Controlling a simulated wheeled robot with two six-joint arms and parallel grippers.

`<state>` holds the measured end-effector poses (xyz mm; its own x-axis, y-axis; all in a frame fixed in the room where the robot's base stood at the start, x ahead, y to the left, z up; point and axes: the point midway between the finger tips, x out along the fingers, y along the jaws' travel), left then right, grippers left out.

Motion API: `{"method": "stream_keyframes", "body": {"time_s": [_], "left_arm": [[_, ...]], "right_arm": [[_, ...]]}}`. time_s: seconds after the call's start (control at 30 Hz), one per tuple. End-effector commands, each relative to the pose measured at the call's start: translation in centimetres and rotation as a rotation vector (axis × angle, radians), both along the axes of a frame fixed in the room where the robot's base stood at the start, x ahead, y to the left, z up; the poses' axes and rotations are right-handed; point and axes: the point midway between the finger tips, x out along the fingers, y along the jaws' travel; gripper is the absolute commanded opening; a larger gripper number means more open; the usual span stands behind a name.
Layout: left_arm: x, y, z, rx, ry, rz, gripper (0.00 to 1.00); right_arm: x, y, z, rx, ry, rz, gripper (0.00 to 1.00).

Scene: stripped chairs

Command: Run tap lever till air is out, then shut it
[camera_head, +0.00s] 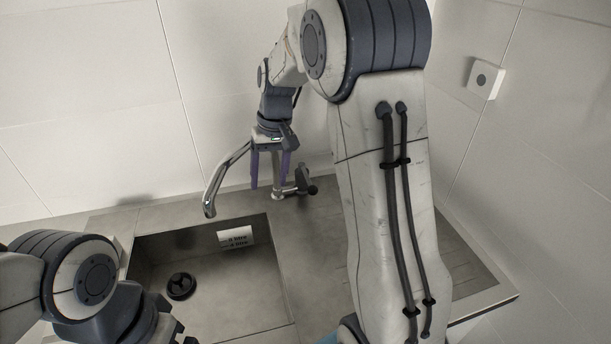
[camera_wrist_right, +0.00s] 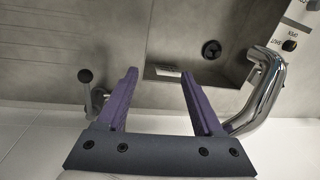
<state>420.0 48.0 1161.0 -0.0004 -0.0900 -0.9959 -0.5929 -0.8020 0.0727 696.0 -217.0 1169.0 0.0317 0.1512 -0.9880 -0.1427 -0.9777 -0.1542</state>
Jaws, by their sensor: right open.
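The chrome tap spout (camera_head: 226,178) arches over the left side of the sink (camera_head: 282,262); it also shows right of my fingers in the right wrist view (camera_wrist_right: 270,90). I see no water at its mouth. The tap lever (camera_head: 304,187) with its black knob is right of the tap column; its knob (camera_wrist_right: 85,76) lies left of my fingers in the right wrist view. My right gripper (camera_head: 269,187) points down at the tap, purple fingers apart, with nothing seen gripped between them (camera_wrist_right: 160,74). The lever is outside the fingers. Only my left arm's links show; its fingers are out of view.
Tiled walls stand close behind and right. A white wall box (camera_head: 485,79) is at right. The drainboard (camera_head: 460,250) right of the sink looks clear.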

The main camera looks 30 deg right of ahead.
Motion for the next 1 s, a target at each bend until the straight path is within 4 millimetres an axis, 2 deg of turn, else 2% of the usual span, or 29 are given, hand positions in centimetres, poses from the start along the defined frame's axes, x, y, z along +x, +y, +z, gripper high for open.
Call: {"method": "stream_keyframes", "body": {"time_s": [0.03, 0.1, 0.2, 0.33, 0.43, 0.57, 0.8, 1.0], "left_arm": [[0.0, 0.0, 0.5, 0.0, 0.0, 0.0, 1.0], [0.0, 0.0, 0.8, 0.0, 0.0, 0.0, 1.0], [0.0, 0.0, 1.1, 0.0, 0.0, 0.001, 1.0], [0.0, 0.0, 1.2, 0.0, 0.0, 0.001, 1.0], [0.0, 0.0, 1.4, 0.0, 0.0, 0.001, 1.0], [0.0, 0.0, 1.9, 0.0, 0.0, 0.001, 1.0], [0.0, 0.0, 3.4, 0.0, 0.0, 0.0, 1.0], [0.0, 0.0, 4.2, 0.0, 0.0, -0.002, 1.0]], "right_arm": [[1.4, -3.7, -0.2, 0.007, 0.004, -0.076, 0.69], [2.5, -7.8, -0.7, 0.018, 0.004, -0.153, 0.69], [3.3, -12.4, -1.3, 0.03, 0.003, -0.233, 0.69], [3.5, -15.7, -1.9, 0.038, 0.0, -0.291, 0.69], [3.5, -16.4, -2.4, 0.04, 0.0, -0.304, 0.69], [3.6, -16.1, -3.9, 0.042, 0.003, -0.304, 0.69], [4.0, -15.2, -8.3, 0.041, 0.004, -0.304, 0.69], [4.3, -14.7, -11.1, 0.04, 0.001, -0.302, 0.69]]}}
